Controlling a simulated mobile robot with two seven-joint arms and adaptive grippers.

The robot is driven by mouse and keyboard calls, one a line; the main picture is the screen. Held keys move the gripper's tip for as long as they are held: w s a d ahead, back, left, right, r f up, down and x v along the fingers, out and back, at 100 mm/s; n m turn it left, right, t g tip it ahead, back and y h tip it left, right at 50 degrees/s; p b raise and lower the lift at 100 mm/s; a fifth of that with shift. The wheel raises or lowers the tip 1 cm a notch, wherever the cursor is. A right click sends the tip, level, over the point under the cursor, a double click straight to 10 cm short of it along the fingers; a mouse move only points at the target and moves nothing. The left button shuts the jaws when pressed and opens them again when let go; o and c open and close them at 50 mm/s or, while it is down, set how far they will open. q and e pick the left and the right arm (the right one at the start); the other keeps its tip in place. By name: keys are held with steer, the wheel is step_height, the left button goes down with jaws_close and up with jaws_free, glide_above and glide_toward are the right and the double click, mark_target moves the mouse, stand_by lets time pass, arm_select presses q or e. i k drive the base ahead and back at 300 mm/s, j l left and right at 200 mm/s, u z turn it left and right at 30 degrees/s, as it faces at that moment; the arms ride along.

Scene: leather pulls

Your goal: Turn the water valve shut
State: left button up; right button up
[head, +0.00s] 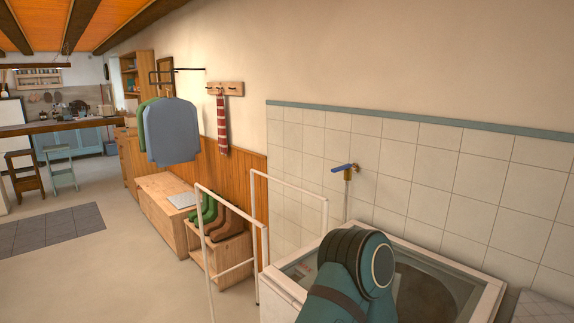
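The water valve (344,168) is on the white tiled wall, right of the picture's middle. It has a blue lever handle and a brass body on a thin upright pipe (346,206). The lever points left and lies nearly level, slightly tilted. The pipe's lower end is hidden. A dark teal arm link of mine rises from the bottom edge, below and in front of the valve, apart from it. Neither of my grippers shows in the head view.
A wood-framed, glass-topped box (448,255) stands under the valve, partly hidden by my arm. A white rail frame (208,260) stands to its left. Beyond it are a boot shelf (222,258), a bench (160,208) and hanging clothes (172,132).

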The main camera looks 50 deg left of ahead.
mark_target(338, 169)
steer(key=j+u, duration=0.25)
steer(key=j, duration=0.2)
steer(key=j+u, duration=0.3)
steer(key=j, duration=0.15)
steer(key=i+j, duration=0.1)
steer(key=j, duration=0.35)
steer(key=i+j, duration=0.1)
steer(key=j, duration=0.8)
steer(key=j+z, duration=0.15)
steer(key=z, duration=1.15)
